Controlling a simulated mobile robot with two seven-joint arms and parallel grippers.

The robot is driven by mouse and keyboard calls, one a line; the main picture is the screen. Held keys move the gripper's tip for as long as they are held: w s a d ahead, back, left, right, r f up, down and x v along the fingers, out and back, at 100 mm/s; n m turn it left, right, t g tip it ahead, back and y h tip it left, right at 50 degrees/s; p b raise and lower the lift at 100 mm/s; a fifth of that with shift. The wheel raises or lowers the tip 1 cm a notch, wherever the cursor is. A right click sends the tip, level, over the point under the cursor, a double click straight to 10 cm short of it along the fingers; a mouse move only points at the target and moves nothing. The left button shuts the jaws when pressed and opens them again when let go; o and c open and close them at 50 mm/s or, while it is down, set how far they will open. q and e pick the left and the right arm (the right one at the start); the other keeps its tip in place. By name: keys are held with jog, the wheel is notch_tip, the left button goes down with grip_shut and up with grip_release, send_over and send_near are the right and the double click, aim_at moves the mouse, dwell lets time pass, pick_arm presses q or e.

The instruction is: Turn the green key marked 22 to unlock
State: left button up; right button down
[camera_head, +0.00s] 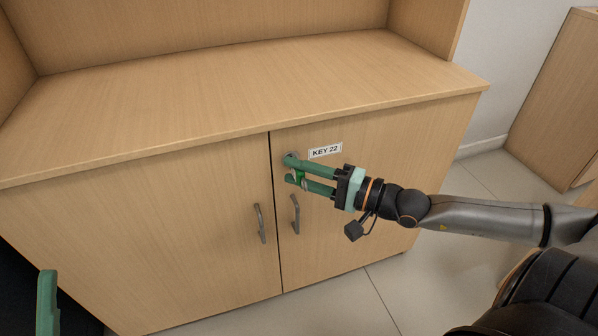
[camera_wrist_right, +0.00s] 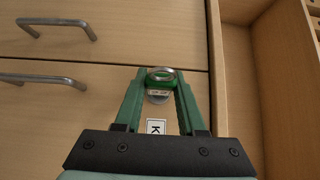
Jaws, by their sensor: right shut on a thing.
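The green key (camera_head: 299,175) is at the lock on the upper left corner of the right cabinet door (camera_head: 370,200), beside the label KEY 22 (camera_head: 325,151). My right gripper (camera_head: 290,169) is shut on the key, one finger above it and one below. How far the key is turned is hard to tell. Of my left gripper, only a green finger (camera_head: 47,302) shows.
Two metal door handles, left (camera_head: 260,223) and right (camera_head: 295,214), stand out below the lock. The cabinet's wooden top (camera_head: 220,95) is bare and overhangs the doors. Another wooden cabinet (camera_head: 560,95) stands at the far right, with open tiled floor between.

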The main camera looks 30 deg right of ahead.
jog(key=shift+w, duration=0.15)
jog(key=shift+m+t+y, duration=0.4)
jog(key=shift+m+t, duration=0.6)
jog(key=shift+m, duration=0.1)
jog(key=shift+m+t, duration=0.8)
jog(key=shift+m, duration=0.2)
jog(key=shift+m+t, duration=0.3)
jog(key=shift+m, duration=0.1)
jog(key=shift+m+t+h, duration=0.5)
jog(key=shift+m+t, duration=0.8)
jog(key=shift+m, duration=0.4)
